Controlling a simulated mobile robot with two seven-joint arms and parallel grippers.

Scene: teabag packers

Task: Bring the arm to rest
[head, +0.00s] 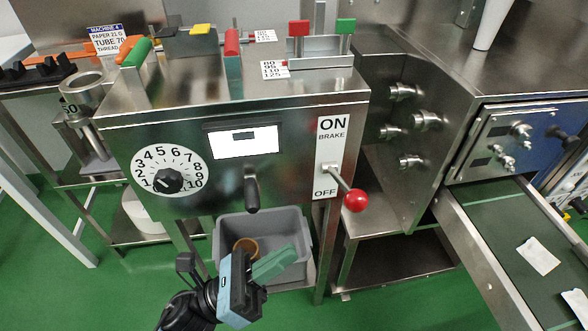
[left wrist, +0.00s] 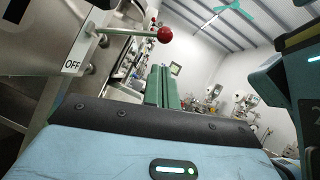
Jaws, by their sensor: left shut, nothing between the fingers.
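My left gripper (head: 284,256) shows at the bottom of the head view, with a pale blue body and green fingers. It is shut and empty, in front of the grey bin (head: 222,240) below the steel machine (head: 120,125). In the left wrist view its closed green fingers (left wrist: 159,86) stand together at the middle. The brake lever's red ball (head: 355,200) is above and to the right of the gripper in the head view, and it also shows in the left wrist view (left wrist: 165,35). My right gripper is in neither view.
The bin holds a brownish round item (head: 246,246), partly hidden by my gripper. A black handle (head: 251,193) sticks out of the machine front above the bin. A number dial (head: 168,180) is at left. A conveyor (head: 505,235) with white packets is at right. Green floor lies below.

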